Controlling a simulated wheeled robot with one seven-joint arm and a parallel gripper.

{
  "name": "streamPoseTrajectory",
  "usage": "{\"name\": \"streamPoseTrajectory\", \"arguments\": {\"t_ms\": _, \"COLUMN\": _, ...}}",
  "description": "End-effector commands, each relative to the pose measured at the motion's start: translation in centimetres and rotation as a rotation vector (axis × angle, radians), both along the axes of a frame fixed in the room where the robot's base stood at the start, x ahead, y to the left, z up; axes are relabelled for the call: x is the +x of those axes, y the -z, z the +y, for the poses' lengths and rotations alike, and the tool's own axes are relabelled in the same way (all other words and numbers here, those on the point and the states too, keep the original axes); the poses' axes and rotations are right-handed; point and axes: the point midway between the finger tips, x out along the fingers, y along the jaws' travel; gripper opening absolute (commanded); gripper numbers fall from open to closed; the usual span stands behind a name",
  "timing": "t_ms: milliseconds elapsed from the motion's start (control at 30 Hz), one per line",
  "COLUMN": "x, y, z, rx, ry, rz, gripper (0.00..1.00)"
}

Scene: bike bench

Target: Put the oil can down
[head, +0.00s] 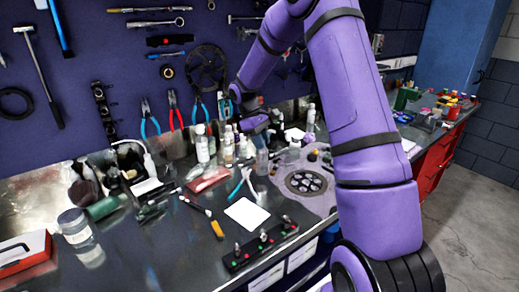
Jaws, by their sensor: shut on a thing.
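My gripper (256,128) is at the end of the purple arm, low over the back of the bench among several bottles. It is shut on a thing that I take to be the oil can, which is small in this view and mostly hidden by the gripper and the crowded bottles. I cannot tell whether the can touches the bench top. A clear bottle (262,160) stands just below and in front of the gripper. A white bottle (202,147) stands to its left.
The metal bench (150,255) is crowded at the back. A white card (247,214), a black strip with knobs (261,245), a chainring (306,182), a red item (208,180) and a glass jar (76,228) lie or stand on it. Tools hang on the wall behind.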

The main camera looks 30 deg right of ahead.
Motion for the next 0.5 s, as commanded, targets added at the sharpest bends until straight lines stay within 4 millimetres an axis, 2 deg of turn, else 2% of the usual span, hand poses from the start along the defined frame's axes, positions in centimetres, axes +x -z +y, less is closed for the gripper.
{"name": "streamPoseTrajectory", "arguments": {"t_ms": 300, "x": 1.5, "y": 0.1, "z": -0.1, "rx": 0.000, "ry": 0.000, "rz": 0.000, "gripper": 0.00}}
{"name": "streamPoseTrajectory", "arguments": {"t_ms": 500, "x": 1.4, "y": 2.0, "z": -0.1, "rx": 0.002, "ry": 0.000, "rz": 0.002, "gripper": 0.00}}
